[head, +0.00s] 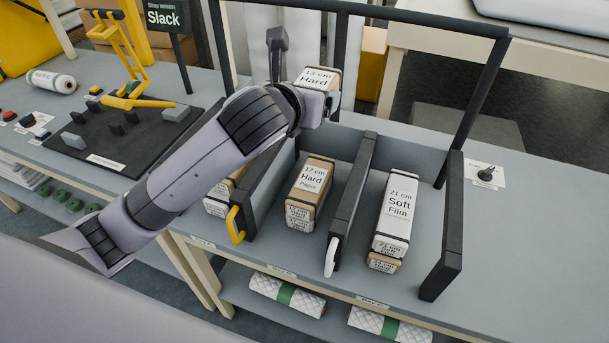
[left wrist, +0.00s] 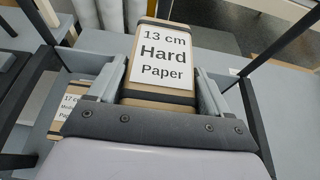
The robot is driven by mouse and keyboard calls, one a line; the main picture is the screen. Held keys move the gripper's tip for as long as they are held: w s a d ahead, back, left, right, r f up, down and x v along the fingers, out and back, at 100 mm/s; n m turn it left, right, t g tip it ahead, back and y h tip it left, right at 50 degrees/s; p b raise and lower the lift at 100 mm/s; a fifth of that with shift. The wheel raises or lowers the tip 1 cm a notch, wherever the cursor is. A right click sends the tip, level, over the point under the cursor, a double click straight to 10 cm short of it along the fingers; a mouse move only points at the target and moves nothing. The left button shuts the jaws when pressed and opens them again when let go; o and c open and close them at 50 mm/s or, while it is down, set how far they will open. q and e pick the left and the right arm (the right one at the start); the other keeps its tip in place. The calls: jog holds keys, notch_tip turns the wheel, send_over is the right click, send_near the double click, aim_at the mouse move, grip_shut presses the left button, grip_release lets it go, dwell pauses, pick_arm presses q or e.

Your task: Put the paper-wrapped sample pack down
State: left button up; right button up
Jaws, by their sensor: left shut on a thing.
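The paper-wrapped sample pack (left wrist: 160,58) is brown with dark bands and a white label reading "13 cm Hard Paper". My left gripper (left wrist: 162,88) is shut on it, one finger on each side. In the head view the pack (head: 316,79) is held up above the back of the dividers, partly hidden by my left wrist. Below, the middle bay holds a stack topped by a "17 cm Hard Paper" pack (head: 311,180). The right bay holds a stack topped by a "21 cm Soft Film" pack (head: 396,212). The left bay's stack is mostly hidden by my arm. My right gripper is not in view.
Dark dividers (head: 352,190) separate the bays, and a tall dark frame (head: 476,95) rises around them. A black board with grey blocks (head: 122,135) and a white roll (head: 50,82) lie to the left. The table right of the bays is mostly clear.

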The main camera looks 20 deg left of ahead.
aim_at(308, 187)
pick_arm(q)
notch_tip(308, 187, down, 20)
jog(key=b, duration=0.2)
jog(key=shift+r+b, duration=0.1)
jog(key=shift+b, duration=0.2)
jog(key=shift+f, duration=0.2)
jog(key=o, duration=1)
jog(key=shift+r, duration=0.1)
jog(key=shift+s+r, duration=0.3)
jog(key=shift+s, duration=0.15)
jog(key=p+v, duration=0.1)
jog(key=v, duration=1)
